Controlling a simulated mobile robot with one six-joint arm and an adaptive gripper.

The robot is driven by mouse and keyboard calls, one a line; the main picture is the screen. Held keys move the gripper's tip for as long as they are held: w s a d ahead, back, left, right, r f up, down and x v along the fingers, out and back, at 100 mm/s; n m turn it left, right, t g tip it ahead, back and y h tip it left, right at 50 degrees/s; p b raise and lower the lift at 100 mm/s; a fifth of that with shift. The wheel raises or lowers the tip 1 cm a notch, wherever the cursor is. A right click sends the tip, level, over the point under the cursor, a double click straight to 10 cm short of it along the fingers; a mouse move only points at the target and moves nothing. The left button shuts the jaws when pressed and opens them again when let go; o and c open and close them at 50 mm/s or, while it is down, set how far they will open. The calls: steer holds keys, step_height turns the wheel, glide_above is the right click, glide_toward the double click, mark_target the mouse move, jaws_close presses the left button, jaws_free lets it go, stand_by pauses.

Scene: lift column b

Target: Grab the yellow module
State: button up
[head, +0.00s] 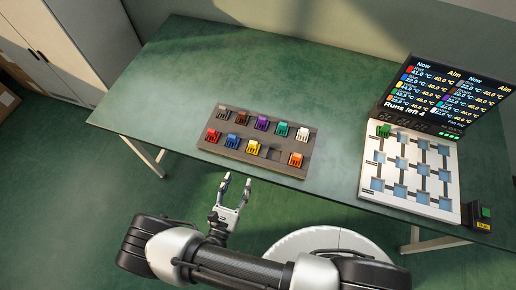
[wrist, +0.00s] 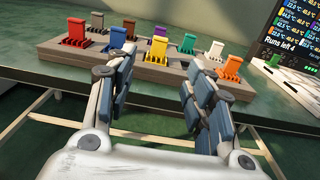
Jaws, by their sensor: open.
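The yellow module (head: 253,147) sits in the front row of a grey-brown rack (head: 209,147) on the green table, between a blue module and an empty slot. In the wrist view the yellow module (wrist: 158,50) stands beyond the fingers, near the middle of the picture. My gripper (head: 236,182) is open and empty, just off the front edge of the table, in front of the rack. In the wrist view my gripper (wrist: 156,75) has its two fingers spread, with the yellow module seen between them and apart from them.
The rack also holds red (head: 212,135), blue (head: 232,141), orange (head: 296,159), purple (head: 262,122), green (head: 282,128) and white (head: 302,134) modules, among others. A white board (head: 450,205) with blue-tinted squares and a screen (head: 440,95) stand at right. The table's left part is clear.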

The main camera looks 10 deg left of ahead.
mark_target(253, 145)
steer(key=w, duration=0.5)
steer(key=w+d+b, duration=0.1)
steer(key=w, duration=1.1)
steer(key=shift+d+b, duration=0.25)
steer(key=shift+b, duration=0.1)
steer(key=shift+c, duration=0.4)
jaws_close()
